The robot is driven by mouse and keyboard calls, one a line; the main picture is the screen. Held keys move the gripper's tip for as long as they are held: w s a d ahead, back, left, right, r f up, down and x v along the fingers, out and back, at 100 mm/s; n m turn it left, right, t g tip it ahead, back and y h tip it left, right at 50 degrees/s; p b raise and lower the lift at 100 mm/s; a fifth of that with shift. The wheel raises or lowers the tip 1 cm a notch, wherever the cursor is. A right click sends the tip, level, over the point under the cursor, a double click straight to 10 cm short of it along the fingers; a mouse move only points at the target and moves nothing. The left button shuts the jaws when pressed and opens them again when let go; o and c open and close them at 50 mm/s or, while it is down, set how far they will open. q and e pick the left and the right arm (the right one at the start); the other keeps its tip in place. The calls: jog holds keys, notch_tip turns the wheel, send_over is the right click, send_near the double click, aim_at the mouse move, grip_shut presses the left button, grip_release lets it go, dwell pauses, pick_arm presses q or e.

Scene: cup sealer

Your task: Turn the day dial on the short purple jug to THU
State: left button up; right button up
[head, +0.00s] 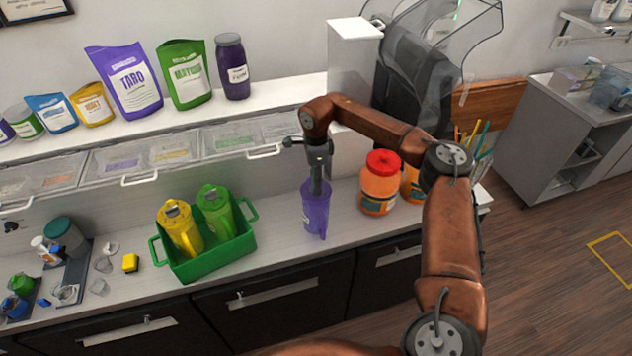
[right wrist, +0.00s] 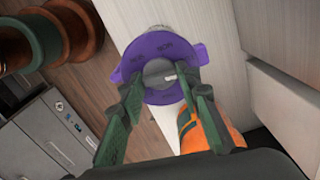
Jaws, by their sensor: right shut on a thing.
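The purple jug (head: 317,212) stands upright on the counter near its front edge, right of the green carrier. In the right wrist view I look down on its purple lid (right wrist: 165,97), with a round grey dial knob (right wrist: 158,72) at its middle. Faint day letters show on the lid, too blurred to read surely. My right gripper (head: 318,186) points straight down over the jug. In the right wrist view its fingers (right wrist: 161,80) lie on either side of the knob, shut on it. My left gripper is in neither view.
The green carrier (head: 217,257) holds a yellow jug (head: 181,232) and a green jug (head: 218,216) to the left. An orange jar (head: 379,190) with a red lid stands close on the right. Clear lidded bins (head: 175,148) line the back. The counter front between carrier and jug is clear.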

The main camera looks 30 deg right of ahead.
jog(key=m, duration=0.4)
jog(key=shift+m, duration=0.3)
jog(key=m, duration=0.3)
jog(key=shift+m+p, duration=0.3)
jog(key=shift+p, duration=0.05)
jog(key=m, duration=0.4)
jog(key=shift+m, duration=2.2)
jog(key=o, duration=1.1)
